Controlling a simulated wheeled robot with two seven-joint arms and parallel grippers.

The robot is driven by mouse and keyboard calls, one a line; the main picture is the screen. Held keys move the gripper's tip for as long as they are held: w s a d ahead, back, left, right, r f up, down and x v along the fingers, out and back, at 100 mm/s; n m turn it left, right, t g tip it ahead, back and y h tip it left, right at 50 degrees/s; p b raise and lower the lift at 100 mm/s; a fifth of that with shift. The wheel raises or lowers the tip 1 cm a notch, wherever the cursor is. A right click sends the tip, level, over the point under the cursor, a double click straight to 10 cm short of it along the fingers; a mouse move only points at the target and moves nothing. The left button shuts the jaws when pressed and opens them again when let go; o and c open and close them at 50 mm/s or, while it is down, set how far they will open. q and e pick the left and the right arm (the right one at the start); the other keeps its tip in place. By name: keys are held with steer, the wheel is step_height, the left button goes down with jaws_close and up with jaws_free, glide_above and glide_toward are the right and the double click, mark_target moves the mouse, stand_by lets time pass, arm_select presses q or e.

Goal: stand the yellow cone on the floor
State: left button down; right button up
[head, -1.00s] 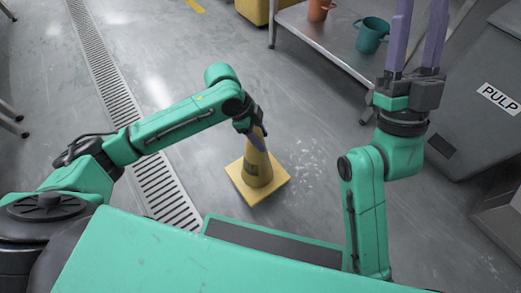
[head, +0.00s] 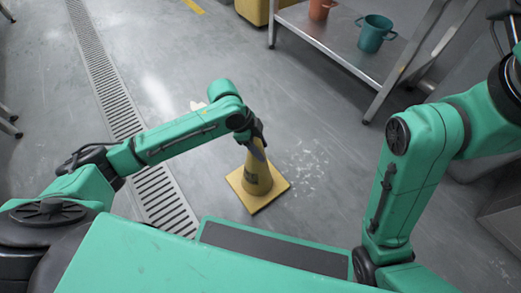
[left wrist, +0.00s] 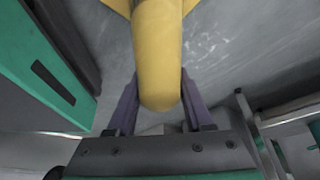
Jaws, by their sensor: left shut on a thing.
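The yellow cone (head: 259,177) is upright in the head view, its square base flat and level above or on the grey floor just beyond the front of my base. I cannot tell whether the base touches the floor. My left gripper (head: 256,149) is shut on the upper part of the cone. In the left wrist view the cone (left wrist: 158,50) lies between the two purple fingers of the left gripper (left wrist: 159,104), its rounded tip toward the palm. My right gripper is out of view; only the right arm shows.
A metal shelf (head: 335,50) with a teal pot (head: 373,34) and an orange pot (head: 320,9) stands at the upper right. A drain grate (head: 109,82) runs along the floor at left. The floor (head: 300,115) between cone and shelf is clear.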

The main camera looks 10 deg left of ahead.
arm_select(q)
steer(key=shift+f, duration=0.1)
steer(key=shift+c, duration=1.4)
jaws_free()
steer(key=shift+f, duration=0.1)
